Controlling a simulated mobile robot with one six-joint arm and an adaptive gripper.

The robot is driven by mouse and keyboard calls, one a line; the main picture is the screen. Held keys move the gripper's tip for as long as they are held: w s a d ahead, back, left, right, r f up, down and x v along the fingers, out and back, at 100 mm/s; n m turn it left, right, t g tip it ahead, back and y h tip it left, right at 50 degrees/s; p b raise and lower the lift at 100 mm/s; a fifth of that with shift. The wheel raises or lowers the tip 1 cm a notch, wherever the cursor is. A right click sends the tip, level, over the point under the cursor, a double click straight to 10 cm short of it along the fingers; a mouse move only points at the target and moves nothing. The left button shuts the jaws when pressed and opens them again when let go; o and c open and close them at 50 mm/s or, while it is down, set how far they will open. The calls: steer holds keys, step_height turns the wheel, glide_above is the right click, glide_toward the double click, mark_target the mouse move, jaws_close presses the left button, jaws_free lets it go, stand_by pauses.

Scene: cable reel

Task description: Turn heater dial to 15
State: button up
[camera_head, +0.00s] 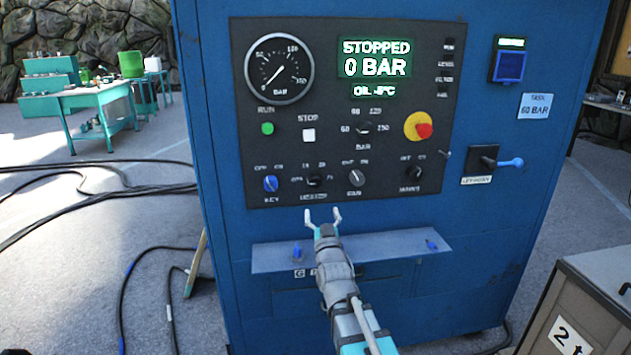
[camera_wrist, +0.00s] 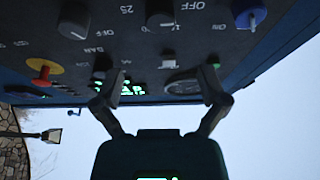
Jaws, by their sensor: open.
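The heater dial (camera_head: 314,180) is a small black knob in the bottom row of the dark control panel, between the blue key knob and the fan knob. Marks around it include OFF; its pointer is too small to read. It also shows in the wrist view (camera_wrist: 160,20), near the top, with a 25 mark beside it. My gripper (camera_head: 322,214) is open and empty, just below the panel's lower edge and below the dial. In the wrist view its two fingers (camera_wrist: 155,78) are spread apart, with the dial beyond them and not between them.
The blue key knob (camera_head: 271,183) and fan knob (camera_head: 356,178) flank the dial closely. A red emergency knob (camera_head: 423,130) is at right. A narrow blue shelf (camera_head: 380,252) juts out below the panel, under my gripper. The display (camera_head: 376,66) reads STOPPED, 0 BAR.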

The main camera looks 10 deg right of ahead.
mark_target(316, 183)
steer(key=p+x, duration=0.4)
steer(key=x, duration=0.7)
steer(key=shift+w+r, duration=0.15)
steer(key=shift+w, duration=0.05)
steer(key=shift+c, duration=0.3)
steer(key=c, duration=1.1)
